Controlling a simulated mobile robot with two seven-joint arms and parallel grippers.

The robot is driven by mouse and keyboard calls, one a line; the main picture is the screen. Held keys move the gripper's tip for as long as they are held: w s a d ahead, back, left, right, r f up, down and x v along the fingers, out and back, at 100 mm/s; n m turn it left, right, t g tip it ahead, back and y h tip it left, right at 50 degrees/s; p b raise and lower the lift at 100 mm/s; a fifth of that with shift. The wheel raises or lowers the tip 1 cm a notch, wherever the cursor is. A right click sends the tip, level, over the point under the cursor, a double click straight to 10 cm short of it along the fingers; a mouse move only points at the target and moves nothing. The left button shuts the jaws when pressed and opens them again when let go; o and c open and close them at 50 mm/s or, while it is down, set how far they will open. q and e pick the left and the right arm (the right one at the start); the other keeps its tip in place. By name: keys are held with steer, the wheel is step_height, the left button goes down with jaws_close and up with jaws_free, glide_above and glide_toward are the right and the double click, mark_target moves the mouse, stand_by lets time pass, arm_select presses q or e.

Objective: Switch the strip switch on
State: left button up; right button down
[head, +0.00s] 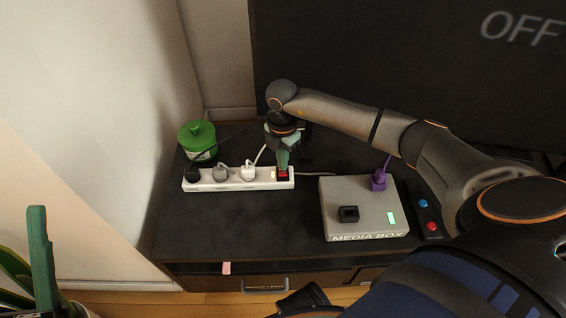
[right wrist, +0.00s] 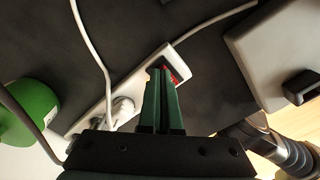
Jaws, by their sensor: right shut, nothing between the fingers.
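The white power strip (head: 235,182) lies on the dark cabinet top with several plugs in it. Its red switch (head: 283,176) is at the right end. My right gripper (head: 282,167) is shut and empty, pointing down with its green fingertips at the switch. In the right wrist view the fingertips (right wrist: 160,75) overlap the red switch (right wrist: 171,73) and partly hide it. I cannot tell whether they touch it or which way the rocker is tilted.
A grey media box (head: 363,210) with a purple plug (head: 379,180) stands right of the strip. A green lidded jar (head: 198,140) stands behind its left end. A dark screen (head: 420,80) reading OFF is behind. The cabinet top in front of the strip is clear.

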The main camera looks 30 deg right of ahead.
steer(key=shift+r+p, duration=2.9)
steer(key=shift+r, duration=0.25)
arm_select(q)
step_height(320, 180, up, 6)
steer(key=shift+f, duration=0.1)
arm_select(e)
steer(key=shift+f, duration=0.1)
arm_select(q)
steer(key=shift+w+a+r+n+t+y+p, duration=0.2)
steer(key=shift+w+a+r+y+p, duration=0.25)
steer(key=shift+p, duration=0.55)
steer(key=shift+w+a+r+n+t+y+p, duration=0.15)
steer(key=shift+w+r+n+t+y+p, duration=0.1)
steer(key=shift+r+y+p, duration=0.55)
arm_select(e)
step_height(320, 180, up, 12)
steer(key=shift+r, duration=0.25)
